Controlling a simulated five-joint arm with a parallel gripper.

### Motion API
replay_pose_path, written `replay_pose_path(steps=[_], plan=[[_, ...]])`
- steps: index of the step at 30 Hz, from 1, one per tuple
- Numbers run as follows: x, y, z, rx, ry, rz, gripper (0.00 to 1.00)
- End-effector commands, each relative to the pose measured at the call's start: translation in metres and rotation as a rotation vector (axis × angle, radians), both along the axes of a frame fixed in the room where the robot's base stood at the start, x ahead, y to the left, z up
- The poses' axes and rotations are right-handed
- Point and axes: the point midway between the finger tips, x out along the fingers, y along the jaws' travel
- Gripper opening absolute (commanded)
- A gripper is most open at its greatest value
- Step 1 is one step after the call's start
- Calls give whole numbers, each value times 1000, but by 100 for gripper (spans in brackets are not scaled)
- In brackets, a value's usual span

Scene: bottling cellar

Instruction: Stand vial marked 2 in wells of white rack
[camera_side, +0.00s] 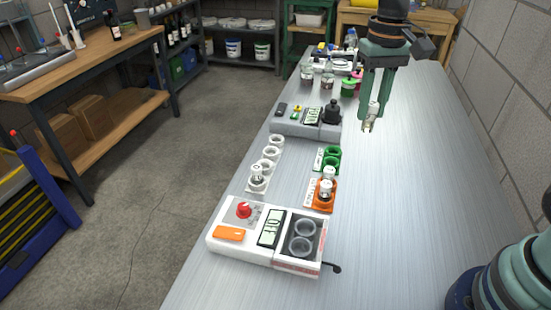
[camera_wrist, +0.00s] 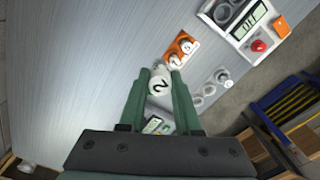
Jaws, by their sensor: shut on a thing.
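My gripper (camera_side: 371,122) is shut on a vial and holds it above the right part of the bench, to the right of the racks. In the wrist view the vial (camera_wrist: 160,84) sits between the two fingers (camera_wrist: 162,75), its white cap marked 2 facing the camera. The white rack (camera_side: 270,153) is a row of round wells on the left side of the bench. A vial (camera_side: 257,174) stands in its nearest well; the other wells look empty. The white rack also shows in the wrist view (camera_wrist: 197,102), right of the fingers.
An orange rack (camera_side: 313,203) holds two capped vials; a green rack (camera_side: 333,152) behind it looks empty. A white device (camera_side: 225,250) with a red knob stands in front, a grey device (camera_side: 290,128) behind. Jars and bottles stand farther back. The bench's right side is clear.

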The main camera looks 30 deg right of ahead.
Motion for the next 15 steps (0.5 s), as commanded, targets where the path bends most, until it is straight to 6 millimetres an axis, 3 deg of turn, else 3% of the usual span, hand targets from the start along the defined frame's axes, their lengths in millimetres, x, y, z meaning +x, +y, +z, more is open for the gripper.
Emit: replay_pose_path(steps=[6,11,15], plan=[[0,-26,-2,0,0,202,0],[-3,-33,-5,0,0,270,0],[-15,-35,-20,1,3,282,0]])
